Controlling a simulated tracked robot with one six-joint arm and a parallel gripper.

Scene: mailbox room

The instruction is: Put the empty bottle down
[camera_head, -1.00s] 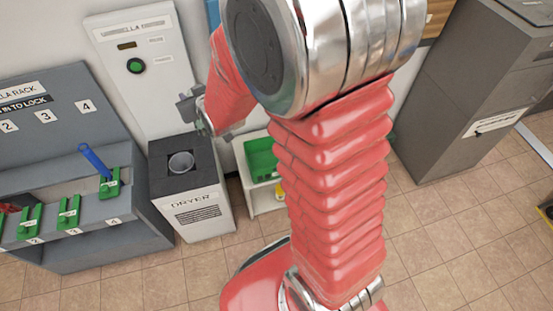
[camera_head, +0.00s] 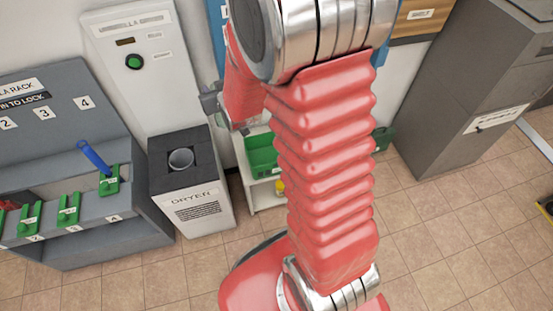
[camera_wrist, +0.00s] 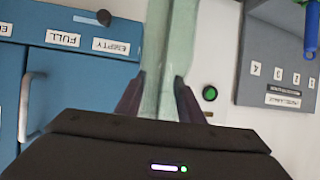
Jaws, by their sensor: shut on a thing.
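In the wrist view a pale green, see-through bottle (camera_wrist: 168,45) stands between the two dark fingers of my gripper (camera_wrist: 155,98), which is shut on it. The bottle runs up out of the top of that view, so its far end is hidden. In the head view my gripper (camera_head: 212,103) shows only in part, at the end of my red arm, in front of the wall and above the low shelf. The bottle cannot be made out there.
A blue cabinet (camera_wrist: 75,70) has FULL and EMPTY labels. The dryer (camera_head: 190,207) with its round opening stands beside the numbered rack (camera_head: 60,130), which holds a blue-handled item (camera_head: 94,158). A green bin (camera_head: 262,155) sits on a low white shelf. A grey cabinet (camera_head: 455,90) is right.

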